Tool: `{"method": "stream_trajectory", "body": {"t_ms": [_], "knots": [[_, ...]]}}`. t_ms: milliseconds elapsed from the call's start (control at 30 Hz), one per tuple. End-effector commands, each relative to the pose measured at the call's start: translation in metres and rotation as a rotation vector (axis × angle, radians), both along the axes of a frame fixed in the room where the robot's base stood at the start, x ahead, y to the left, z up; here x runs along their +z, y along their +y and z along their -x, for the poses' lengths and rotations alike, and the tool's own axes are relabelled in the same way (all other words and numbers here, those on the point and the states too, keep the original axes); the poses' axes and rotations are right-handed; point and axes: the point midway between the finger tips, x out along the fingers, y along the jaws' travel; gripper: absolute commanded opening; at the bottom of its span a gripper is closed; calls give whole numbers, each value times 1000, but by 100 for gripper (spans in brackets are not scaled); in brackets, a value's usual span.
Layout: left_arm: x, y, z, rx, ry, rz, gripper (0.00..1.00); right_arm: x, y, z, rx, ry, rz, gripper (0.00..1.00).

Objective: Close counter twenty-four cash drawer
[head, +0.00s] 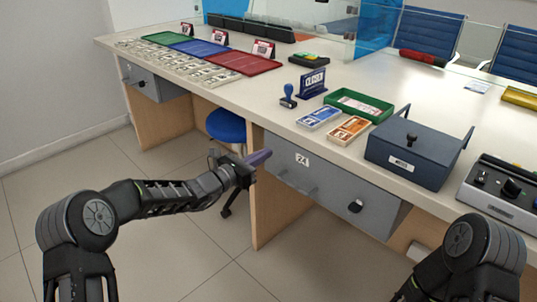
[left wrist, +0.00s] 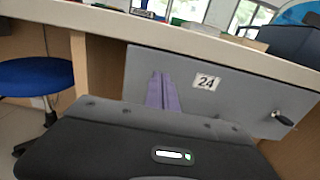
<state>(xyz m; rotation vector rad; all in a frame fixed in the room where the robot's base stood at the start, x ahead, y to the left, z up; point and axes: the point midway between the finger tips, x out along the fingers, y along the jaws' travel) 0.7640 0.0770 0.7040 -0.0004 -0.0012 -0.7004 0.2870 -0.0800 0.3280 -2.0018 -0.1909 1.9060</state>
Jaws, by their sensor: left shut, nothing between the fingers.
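The grey cash drawer (head: 340,195) marked 24 sits under the counter edge, with a bar handle (head: 305,186) and a dark lock knob (head: 355,206). No drawer interior shows; I cannot tell whether a small gap remains. The left wrist view shows its grey front (left wrist: 240,98), the 24 label (left wrist: 206,82) and the knob (left wrist: 283,118). My left gripper (head: 260,157) is shut and empty, its purple fingers by the left end of the front. They also show left of the label in the left wrist view (left wrist: 162,92); contact is unclear. My right gripper is out of frame.
The counter top (head: 235,95) holds a dark cash box (head: 410,165), a green tray (head: 360,104), banknote bundles (head: 320,118) and a stamp (head: 288,97). Another grey drawer (head: 145,80) is farther left. A blue stool (head: 226,125) stands below the counter. The front-left floor is clear.

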Motion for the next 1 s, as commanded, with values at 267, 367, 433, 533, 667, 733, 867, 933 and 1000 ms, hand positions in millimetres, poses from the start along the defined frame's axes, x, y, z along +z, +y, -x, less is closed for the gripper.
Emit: {"method": "stream_trajectory", "body": {"t_ms": [267,367,433,533,667,733,867,933,1000], "knots": [[1,44,50,4,2,-2,0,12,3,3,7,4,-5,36],[0,55,63,2,3,-1,0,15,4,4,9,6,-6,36],[0,59,70,0,2,-2,0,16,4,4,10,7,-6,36],[-1,64,75,1,2,-2,0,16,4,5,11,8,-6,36],[-2,65,77,0,2,-2,0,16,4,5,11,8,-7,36],[-2,65,77,0,2,-2,0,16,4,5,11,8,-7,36],[-2,65,77,0,2,-2,0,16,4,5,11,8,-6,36],[-2,65,77,0,2,-2,0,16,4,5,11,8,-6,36],[-2,65,77,0,2,-3,0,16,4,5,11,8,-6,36]]}}
